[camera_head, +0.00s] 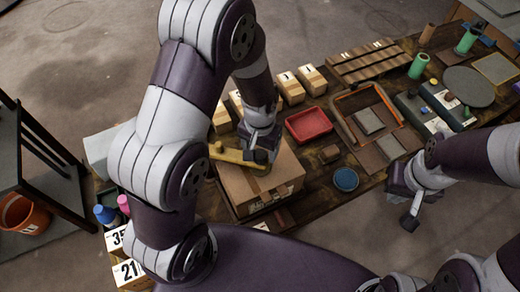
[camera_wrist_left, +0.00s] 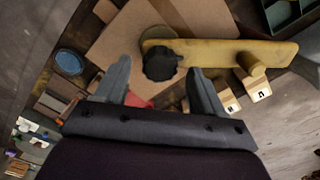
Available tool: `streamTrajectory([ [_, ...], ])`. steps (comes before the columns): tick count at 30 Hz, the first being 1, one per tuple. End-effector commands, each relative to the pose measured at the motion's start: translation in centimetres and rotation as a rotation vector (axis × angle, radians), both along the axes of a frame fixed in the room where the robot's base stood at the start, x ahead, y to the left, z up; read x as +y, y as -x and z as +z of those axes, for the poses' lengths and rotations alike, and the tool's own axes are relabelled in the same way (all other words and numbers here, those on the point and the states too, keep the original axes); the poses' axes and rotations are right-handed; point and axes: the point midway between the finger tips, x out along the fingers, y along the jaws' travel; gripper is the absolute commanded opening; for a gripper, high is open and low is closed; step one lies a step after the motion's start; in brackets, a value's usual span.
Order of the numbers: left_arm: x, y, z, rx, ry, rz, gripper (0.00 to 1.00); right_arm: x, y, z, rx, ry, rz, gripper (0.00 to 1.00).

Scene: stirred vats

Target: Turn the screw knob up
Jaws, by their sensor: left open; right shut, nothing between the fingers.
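A black screw knob (camera_wrist_left: 159,65) with a lobed rim sits on a yellow bar (camera_wrist_left: 215,52) in the left wrist view. In the head view the yellow bar (camera_head: 228,155) lies over a cardboard box (camera_head: 245,188), and the knob is largely hidden by my gripper. My left gripper (camera_wrist_left: 158,84) is open, with its two fingertips pointing at the knob, one to either side in the picture. Whether they touch it I cannot tell. My right gripper (camera_head: 409,222) is shut and empty, beyond the table's front edge at the right.
A red tray (camera_head: 308,125), a blue round dish (camera_head: 346,179) and a wooden-framed tray (camera_head: 348,113) lie right of the box. Several small numbered boxes (camera_head: 290,87) stand behind it. Bottles (camera_head: 106,214) and numbered blocks (camera_head: 130,271) stand at the left front.

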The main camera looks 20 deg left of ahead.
Motion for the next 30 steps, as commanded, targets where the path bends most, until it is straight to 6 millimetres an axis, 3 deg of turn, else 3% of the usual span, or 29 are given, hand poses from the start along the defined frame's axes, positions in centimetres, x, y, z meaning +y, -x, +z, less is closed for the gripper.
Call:
streamTrajectory([
  [4,0.0,0.0,-1.6,0.001,0.0,0.0,0.69,0.0,0.0,0.2,0.0,0.0,0.0,0.0],
  [12,0.0,0.0,-1.9,-0.001,0.0,0.0,0.69,0.0,0.0,0.2,0.0,0.0,0.0,0.0],
  [13,0.0,0.0,-1.9,-0.001,0.0,0.0,0.66,0.0,0.0,0.2,0.0,0.0,0.0,0.0],
  [18,0.0,0.0,-1.9,-0.001,0.0,0.0,0.13,0.0,0.0,0.2,0.0,0.0,0.0,0.0],
  [30,0.0,-0.1,-1.7,-0.003,0.0,0.064,0.13,0.0,0.0,0.4,0.0,0.0,0.0,0.0],
])
